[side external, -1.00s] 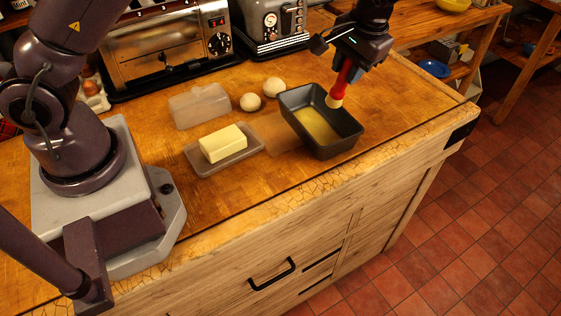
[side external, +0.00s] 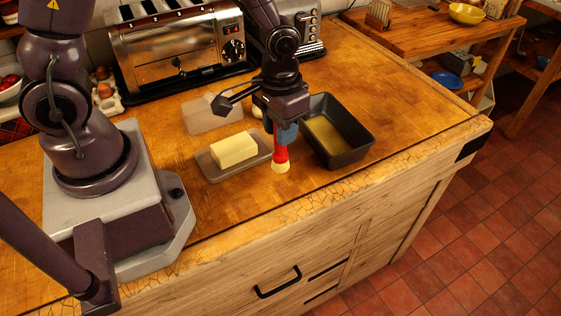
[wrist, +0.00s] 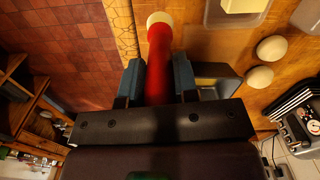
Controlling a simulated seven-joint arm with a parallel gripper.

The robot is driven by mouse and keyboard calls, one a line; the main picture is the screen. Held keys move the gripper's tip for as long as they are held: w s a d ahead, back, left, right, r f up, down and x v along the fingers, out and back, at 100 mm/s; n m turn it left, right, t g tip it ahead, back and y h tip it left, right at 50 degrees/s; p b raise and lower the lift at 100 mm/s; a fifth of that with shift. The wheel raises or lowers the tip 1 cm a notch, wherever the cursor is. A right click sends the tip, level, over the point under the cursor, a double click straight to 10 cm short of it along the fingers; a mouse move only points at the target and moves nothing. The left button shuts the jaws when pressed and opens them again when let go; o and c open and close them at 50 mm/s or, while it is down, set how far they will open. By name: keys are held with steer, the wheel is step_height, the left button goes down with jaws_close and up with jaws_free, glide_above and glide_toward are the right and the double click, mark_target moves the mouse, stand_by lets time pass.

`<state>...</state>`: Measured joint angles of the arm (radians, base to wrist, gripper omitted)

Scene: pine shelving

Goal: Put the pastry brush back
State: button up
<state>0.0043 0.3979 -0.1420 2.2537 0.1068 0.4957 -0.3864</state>
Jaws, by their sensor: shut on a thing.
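The pastry brush has a red handle and a pale bristle end. My gripper (side external: 284,130) is shut on the pastry brush (side external: 281,156) and holds it upright, bristles down. It hangs between the butter dish (side external: 217,176) and the dark loaf tin (side external: 361,152). Whether the bristles touch the counter, I cannot tell. In the wrist view the red handle (wrist: 159,60) sits between the two fingers (wrist: 158,82), with the pale tip (wrist: 160,19) beyond. A yellow layer (side external: 324,134) covers the tin's bottom.
A butter block (side external: 234,150) lies on the dish. A translucent lid (side external: 205,116) stands behind it. A toaster (side external: 180,50) stands at the back. The counter's front strip (side external: 300,196) is clear.

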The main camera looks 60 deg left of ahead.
steer(key=shift+f, duration=2.6)
steer(key=shift+f, duration=0.1)
steer(key=o, duration=0.9)
steer(key=shift+o, duration=0.2)
step_height(320, 180, up, 12)
steer(key=shift+r, duration=0.1)
steer(key=s+a+r+m+t, duration=0.1)
steer(key=s+a+r+t, duration=0.1)
steer(key=s+r, duration=0.3)
steer(key=s+a+r+t, duration=0.2)
steer(key=s+r, duration=0.3)
steer(key=r, duration=0.5)
steer(key=shift+s+m+t, duration=0.4)
steer(key=shift+t, duration=0.4)
